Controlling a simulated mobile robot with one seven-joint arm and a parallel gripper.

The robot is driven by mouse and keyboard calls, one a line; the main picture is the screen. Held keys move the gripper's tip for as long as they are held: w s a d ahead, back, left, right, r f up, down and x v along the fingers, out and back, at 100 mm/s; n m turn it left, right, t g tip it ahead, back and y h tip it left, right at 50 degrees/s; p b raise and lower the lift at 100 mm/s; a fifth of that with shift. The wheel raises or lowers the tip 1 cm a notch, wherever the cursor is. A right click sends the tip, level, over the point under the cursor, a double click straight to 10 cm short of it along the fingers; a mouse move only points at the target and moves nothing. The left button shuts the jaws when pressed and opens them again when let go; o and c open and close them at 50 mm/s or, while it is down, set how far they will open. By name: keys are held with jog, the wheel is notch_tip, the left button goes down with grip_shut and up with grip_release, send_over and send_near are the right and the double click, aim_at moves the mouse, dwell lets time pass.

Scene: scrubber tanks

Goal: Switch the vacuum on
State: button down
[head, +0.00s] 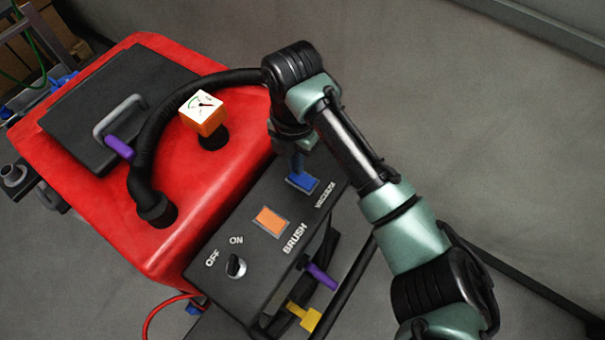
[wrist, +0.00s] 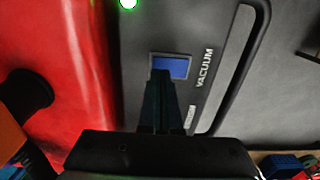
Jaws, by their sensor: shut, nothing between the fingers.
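The vacuum switch is a blue rectangular rocker (head: 302,183) in a grey frame on the black control panel (head: 205,268), beside the word VACUUM. In the wrist view the blue switch (wrist: 178,66) lies just beyond my fingertips, which cover its lower left part. My gripper (head: 298,168) is shut and empty, pointing down at the switch; its dark fingers (wrist: 162,76) are together in the wrist view. I cannot tell whether the tips touch the switch. A green light (wrist: 128,4) glows on the panel at the top of the wrist view.
An orange brush switch (head: 271,221) and a black OFF/ON knob (head: 236,266) sit on the same panel. The red tank (head: 190,160) carries a black hose (head: 150,140) and an orange gauge (head: 205,113). Purple and yellow levers (head: 305,317) are below the panel. Floor at right is clear.

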jog(key=shift+f+b, duration=0.7)
jog(key=shift+f, duration=0.3)
dwell(0.4)
jog(key=shift+r, duration=0.1)
jog(key=shift+r+p, duration=2.85)
jog(key=shift+r, duration=0.65)
